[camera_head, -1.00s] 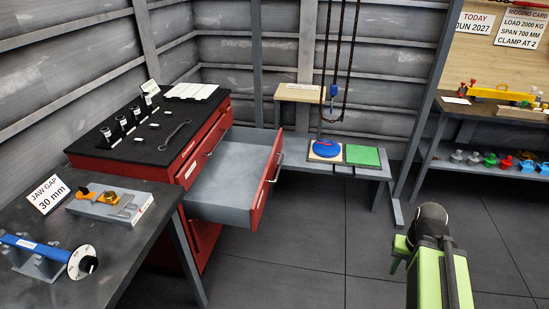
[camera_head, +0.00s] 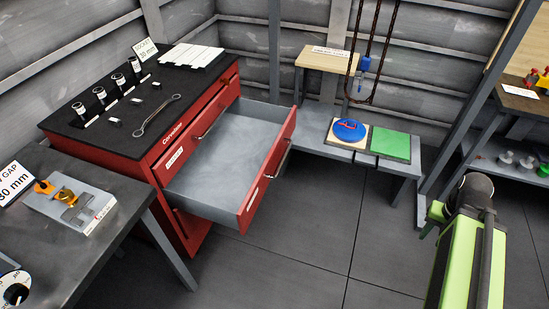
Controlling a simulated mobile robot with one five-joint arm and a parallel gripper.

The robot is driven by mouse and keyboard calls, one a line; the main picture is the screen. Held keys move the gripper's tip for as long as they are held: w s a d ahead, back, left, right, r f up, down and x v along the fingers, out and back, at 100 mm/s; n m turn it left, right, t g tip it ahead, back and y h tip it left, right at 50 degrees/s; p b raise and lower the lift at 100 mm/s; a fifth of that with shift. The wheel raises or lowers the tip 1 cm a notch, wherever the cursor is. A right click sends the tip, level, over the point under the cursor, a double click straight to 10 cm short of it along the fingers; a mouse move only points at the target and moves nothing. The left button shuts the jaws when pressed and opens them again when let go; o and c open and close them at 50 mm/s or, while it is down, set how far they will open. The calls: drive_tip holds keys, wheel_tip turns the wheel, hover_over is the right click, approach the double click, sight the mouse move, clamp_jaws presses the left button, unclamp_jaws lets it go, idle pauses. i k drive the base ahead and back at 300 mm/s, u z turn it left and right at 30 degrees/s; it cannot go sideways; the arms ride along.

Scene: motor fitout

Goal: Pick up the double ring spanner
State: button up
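The double ring spanner (camera_head: 157,116) is a grey metal bar with a ring at each end. It lies flat on the black top of the red tool cabinet (camera_head: 75,131), near the front edge above the open drawer. Its far end points up and right in the picture. My green and black arm (camera_head: 465,250) shows at the lower right, well away from the cabinet. The gripper's fingers cannot be made out, so I cannot tell whether it is open or shut. Nothing touches the spanner.
The cabinet's empty grey drawer (camera_head: 228,160) stands pulled out into the floor space. Several sockets (camera_head: 118,80) and a socket card (camera_head: 145,49) stand behind the spanner. A workbench (camera_head: 60,240) is at left; a low bench (camera_head: 330,148) stands behind. Floor (camera_head: 300,240) before the drawer is clear.

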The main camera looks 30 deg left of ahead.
sight(144, 125)
drive_tip(key=u, duration=1.25)
drive_tip(key=k, duration=0.35)
drive_tip(key=u, duration=0.1)
drive_tip(key=i, duration=0.35)
drive_tip(key=u, duration=0.05)
